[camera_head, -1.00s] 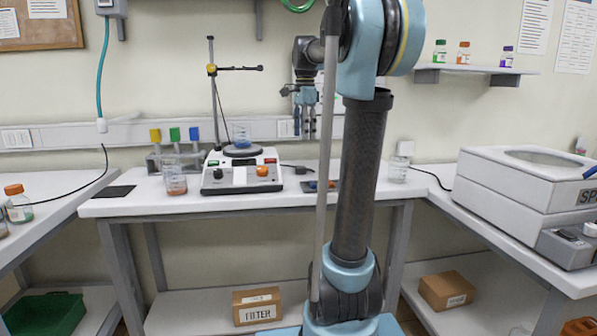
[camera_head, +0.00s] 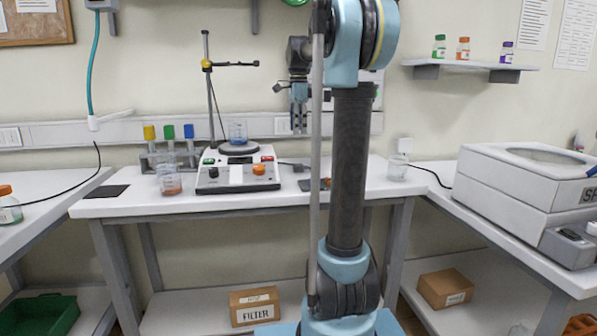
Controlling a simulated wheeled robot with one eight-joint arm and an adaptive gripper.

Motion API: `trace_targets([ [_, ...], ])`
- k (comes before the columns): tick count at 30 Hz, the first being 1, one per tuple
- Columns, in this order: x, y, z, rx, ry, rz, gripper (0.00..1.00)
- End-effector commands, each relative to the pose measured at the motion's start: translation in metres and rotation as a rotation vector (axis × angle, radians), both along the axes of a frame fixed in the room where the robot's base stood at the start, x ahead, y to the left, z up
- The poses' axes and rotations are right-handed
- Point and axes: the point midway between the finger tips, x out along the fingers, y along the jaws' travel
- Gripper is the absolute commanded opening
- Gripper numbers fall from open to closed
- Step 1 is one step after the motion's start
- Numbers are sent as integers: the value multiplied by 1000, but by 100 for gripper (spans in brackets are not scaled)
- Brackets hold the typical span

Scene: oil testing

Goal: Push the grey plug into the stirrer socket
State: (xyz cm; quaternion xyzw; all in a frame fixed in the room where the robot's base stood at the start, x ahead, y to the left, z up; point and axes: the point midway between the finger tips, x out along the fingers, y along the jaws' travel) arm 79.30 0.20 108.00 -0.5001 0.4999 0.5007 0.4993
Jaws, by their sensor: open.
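The stirrer (camera_head: 237,174) is a white hotplate unit with a green, a red and an orange control on its front, on the middle bench. A small beaker with blue liquid (camera_head: 238,131) stands on its plate. A short dark cable with a small greyish end (camera_head: 300,167) lies on the bench just right of the stirrer; it looks like the plug, but it is too small to be sure. I cannot make out the stirrer socket. My gripper (camera_head: 298,128) hangs fingers down, open and apparently empty, in front of the wall rail, above and right of the stirrer.
A beaker with reddish liquid (camera_head: 170,180) and a rack of coloured-cap bottles (camera_head: 168,153) stand left of the stirrer. A stand with a rod (camera_head: 212,90) rises behind it. Small dark items (camera_head: 318,184) lie right of it, and a clear beaker (camera_head: 397,168) stands farther right.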

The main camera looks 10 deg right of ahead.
Motion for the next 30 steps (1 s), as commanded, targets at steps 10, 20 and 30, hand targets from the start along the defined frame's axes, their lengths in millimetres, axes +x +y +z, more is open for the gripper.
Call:
trace_targets([
  [10,-1,0,-62,0,0,0,52],
  [20,-1,-1,-90,0,0,0,52],
  [30,-2,-1,-93,0,0,0,52],
])
